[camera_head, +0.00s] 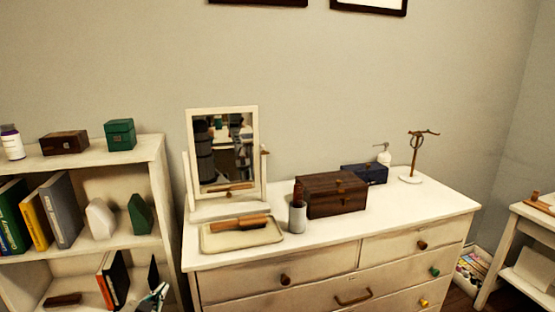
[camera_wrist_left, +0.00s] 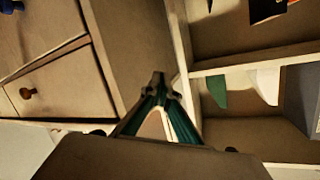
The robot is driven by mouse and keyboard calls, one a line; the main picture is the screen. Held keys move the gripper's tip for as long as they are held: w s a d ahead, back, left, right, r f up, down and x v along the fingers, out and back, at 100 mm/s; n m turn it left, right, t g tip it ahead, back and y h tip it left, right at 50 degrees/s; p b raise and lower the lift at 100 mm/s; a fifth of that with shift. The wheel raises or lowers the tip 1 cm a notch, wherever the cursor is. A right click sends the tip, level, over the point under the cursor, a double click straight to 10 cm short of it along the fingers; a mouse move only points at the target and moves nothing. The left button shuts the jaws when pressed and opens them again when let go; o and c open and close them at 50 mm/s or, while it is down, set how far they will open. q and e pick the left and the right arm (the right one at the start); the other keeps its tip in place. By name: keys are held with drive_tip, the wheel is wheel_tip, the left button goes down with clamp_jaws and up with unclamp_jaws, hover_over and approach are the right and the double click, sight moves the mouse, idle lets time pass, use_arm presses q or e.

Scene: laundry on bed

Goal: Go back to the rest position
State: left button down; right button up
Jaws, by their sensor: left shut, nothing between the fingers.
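My left gripper (camera_head: 155,294) shows at the bottom edge of the head view, low between the shelf unit and the dresser. Its greenish fingers are shut with nothing between them. In the left wrist view its fingertips (camera_wrist_left: 159,80) meet in the middle of the picture, apart from the furniture around them. The rest of my left arm is out of the head view. My right gripper is not in view.
A white dresser (camera_head: 290,262) holds a mirror (camera_head: 222,150), a tray (camera_head: 242,243), a wooden box (camera_head: 331,195) and other items. A shelf unit (camera_head: 140,158) with books stands to the left. A small white table (camera_head: 530,213) is at the right.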

use_arm(q)
drive_tip(key=s+d+f+g, duration=0.1)
drive_tip(key=s+d+f, duration=0.3)
drive_tip(key=s, duration=0.7)
drive_tip(key=s+d+f+g+h, duration=0.1)
drive_tip(key=s+d+f, duration=0.4)
drive_tip(key=s, duration=0.7)
drive_tip(key=s+d+f+n+g+h, duration=0.1)
drive_tip(key=s+d+f, duration=0.4)
drive_tip(key=s, duration=0.7)
drive_tip(key=shift+f+g, duration=0.8)
drive_tip(key=shift+f, duration=0.05)
drive_tip(key=shift+d, duration=0.1)
